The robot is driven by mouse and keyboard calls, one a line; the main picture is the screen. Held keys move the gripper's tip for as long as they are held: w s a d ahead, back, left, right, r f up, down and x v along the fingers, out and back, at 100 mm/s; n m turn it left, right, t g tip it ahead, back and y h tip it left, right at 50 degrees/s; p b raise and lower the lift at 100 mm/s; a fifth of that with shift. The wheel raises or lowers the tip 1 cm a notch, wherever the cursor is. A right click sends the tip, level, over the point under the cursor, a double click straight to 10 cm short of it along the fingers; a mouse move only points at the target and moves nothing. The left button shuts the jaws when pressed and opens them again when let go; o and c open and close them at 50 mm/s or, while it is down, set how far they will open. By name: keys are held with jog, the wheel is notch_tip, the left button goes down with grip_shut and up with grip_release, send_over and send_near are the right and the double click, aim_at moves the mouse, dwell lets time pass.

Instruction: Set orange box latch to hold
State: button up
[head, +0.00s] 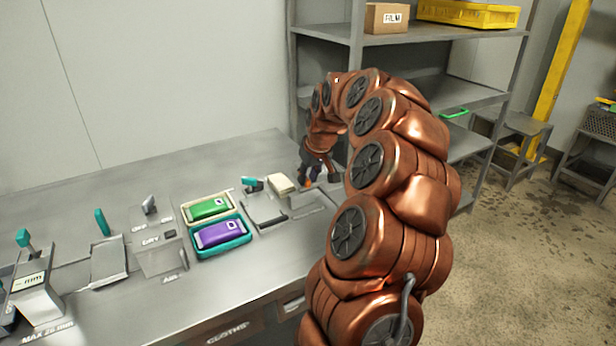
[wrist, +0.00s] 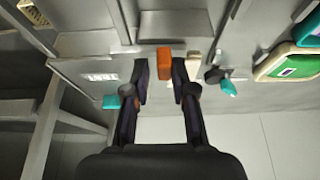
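In the wrist view an orange block (wrist: 164,62) stands just ahead of and between my fingertips, which look apart from it on both sides. I cannot tell whether it is the latch itself or part of the orange box; no hold marking is readable. My gripper (wrist: 161,82) is open, with two dark fingers. In the head view my gripper (head: 318,176) is bent down over the right part of the bench, small and partly hidden by my arm. The orange block cannot be clearly made out there.
A cream block (head: 282,184) and a teal-handled latch (head: 250,184) stand left of my gripper. Further left are a green pouch (head: 208,209), a purple pouch in a teal tray (head: 222,237), and several levers. A metal shelf (head: 425,34) stands behind on the right.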

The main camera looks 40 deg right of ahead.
jog(key=shift+o, duration=1.4)
jog(key=v, duration=1.2)
jog(key=shift+a, duration=0.1)
jog(key=s+a+f+n+g+y, duration=0.1)
jog(key=s+a+f+n, duration=0.15)
jog(key=a, duration=0.95)
jog(key=s+a+f+n+g+y, duration=0.1)
jog(key=s+a+f, duration=0.15)
jog(key=a, duration=0.95)
jog(key=s+a+f+g, duration=0.2)
jog(key=s+a+f, duration=0.15)
jog(key=s, duration=0.45)
jog(key=s+a+f+g, duration=0.1)
jog(key=s+a+f, duration=0.25)
jog(key=s, duration=0.35)
jog(key=s+a+f+g, duration=0.2)
jog(key=s+a, duration=0.3)
jog(key=s, duration=0.3)
jog(key=s+a+p+v, duration=0.1)
jog(key=s+p+v, duration=0.1)
jog(key=p+v, duration=1)
jog(key=shift+d+r+t+h, duration=0.2)
jog(key=shift+r+t+h, duration=0.2)
jog(key=shift+r, duration=0.2)
